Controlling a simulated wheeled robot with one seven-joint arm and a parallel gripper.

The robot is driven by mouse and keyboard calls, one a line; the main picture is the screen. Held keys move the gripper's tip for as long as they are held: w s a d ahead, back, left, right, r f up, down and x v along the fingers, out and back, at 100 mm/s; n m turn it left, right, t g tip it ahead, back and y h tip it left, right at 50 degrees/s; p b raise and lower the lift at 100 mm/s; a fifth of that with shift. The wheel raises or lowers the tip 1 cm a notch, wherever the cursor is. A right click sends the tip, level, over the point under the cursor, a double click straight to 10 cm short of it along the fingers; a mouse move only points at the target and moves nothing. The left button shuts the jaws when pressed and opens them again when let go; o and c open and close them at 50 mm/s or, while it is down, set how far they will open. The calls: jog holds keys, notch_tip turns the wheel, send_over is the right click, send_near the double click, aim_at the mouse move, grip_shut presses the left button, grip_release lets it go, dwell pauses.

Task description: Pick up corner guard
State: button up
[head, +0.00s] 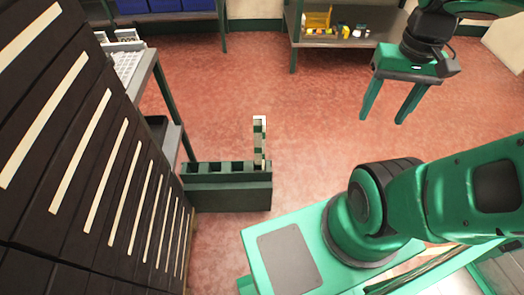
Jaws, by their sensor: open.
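What looks like the corner guard (258,131) is a narrow upright piece with green and white bands and a pale top. It stands at the right end of a dark green slotted rack (228,195) on the floor, and its lower end is hidden in or behind the rack. My gripper (382,120) is at the upper right, open with its two green fingers apart and nothing between them. It is well to the right of the corner guard and apart from it.
Tall dark panels with white strips (68,148) fill the left side. Beside them is a metal shelf with a white rack (125,65). A low table (348,39) at the back holds a yellow crate (318,19) and small items. Red floor between is clear.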

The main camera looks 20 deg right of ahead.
jog(key=w+a+f+n, duration=0.35)
jog(key=w+n, duration=0.25)
jog(key=w, duration=0.4)
jog(key=w+a+f+n, duration=0.3)
jog(key=w+f+n, duration=0.2)
jog(key=w, duration=0.5)
jog(key=w+a+f+n, duration=0.3)
jog(key=f, duration=0.1)
jog(key=w+a+f+n, duration=0.3)
jog(key=a+f, duration=0.1)
jog(key=f, duration=0.1)
jog(key=w+a+f+n, duration=0.2)
jog(key=w+a+f, duration=0.1)
jog(key=a+f, duration=0.1)
jog(key=shift+w+a+f+n, duration=0.15)
jog(key=shift+w+n, duration=0.15)
jog(key=shift+n, duration=0.1)
send_over(261, 130)
jog(key=s, duration=0.1)
notch_tip(261, 130, down, 5)
jog(key=shift+a+f, duration=0.1)
notch_tip(261, 130, down, 6)
jog(key=shift+s+r, duration=0.1)
jog(key=shift+c, duration=0.6)
